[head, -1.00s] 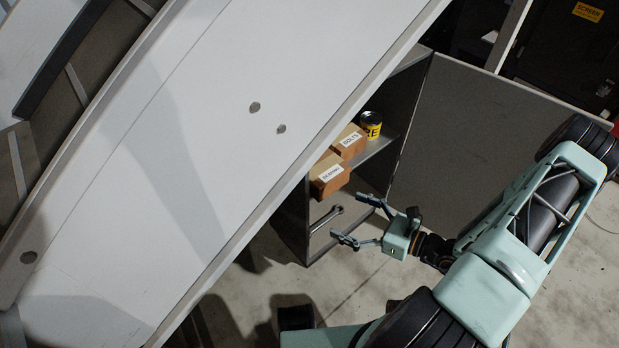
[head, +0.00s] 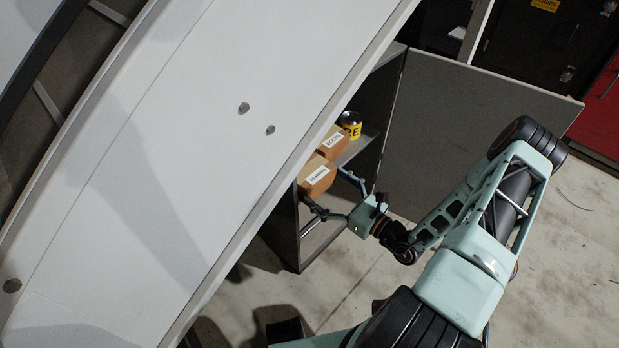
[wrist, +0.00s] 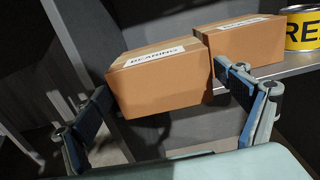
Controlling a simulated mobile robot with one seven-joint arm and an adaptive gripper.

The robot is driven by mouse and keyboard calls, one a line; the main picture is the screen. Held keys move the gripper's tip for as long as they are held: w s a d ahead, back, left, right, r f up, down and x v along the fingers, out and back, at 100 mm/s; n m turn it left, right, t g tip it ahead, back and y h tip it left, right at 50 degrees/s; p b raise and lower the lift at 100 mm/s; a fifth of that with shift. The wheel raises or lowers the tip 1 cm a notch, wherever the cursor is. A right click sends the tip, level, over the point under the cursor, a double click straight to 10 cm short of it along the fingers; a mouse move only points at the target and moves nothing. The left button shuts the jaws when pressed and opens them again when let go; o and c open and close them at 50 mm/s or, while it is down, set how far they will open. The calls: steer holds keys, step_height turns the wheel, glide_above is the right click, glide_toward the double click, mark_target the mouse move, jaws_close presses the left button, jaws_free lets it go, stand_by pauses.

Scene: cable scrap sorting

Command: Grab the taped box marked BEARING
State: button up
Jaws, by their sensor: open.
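The taped BEARING box (head: 317,178) is a brown carton with a white label, at the front of a shelf in the grey cabinet. In the wrist view the BEARING box (wrist: 160,84) sits a little tilted, its front overhanging the shelf edge. My gripper (head: 335,192) is open at the box's front. In the wrist view my gripper (wrist: 165,105) has one finger near the box's left side and the other near its lower right corner. I cannot tell whether either finger touches it.
A second brown box, labelled BOLTS (head: 333,140), stands right behind the BEARING box; it also shows in the wrist view (wrist: 250,46). A yellow-labelled can (head: 350,124) is beyond it. A large white panel (head: 190,150) slants close on the left. The open cabinet door (head: 470,140) is at right.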

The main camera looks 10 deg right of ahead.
steer(key=x, duration=0.3)
steer(key=shift+w+a+f, duration=0.15)
steer(key=shift+w+a, duration=0.05)
steer(key=shift+a, duration=0.05)
steer(key=c, duration=1.5)
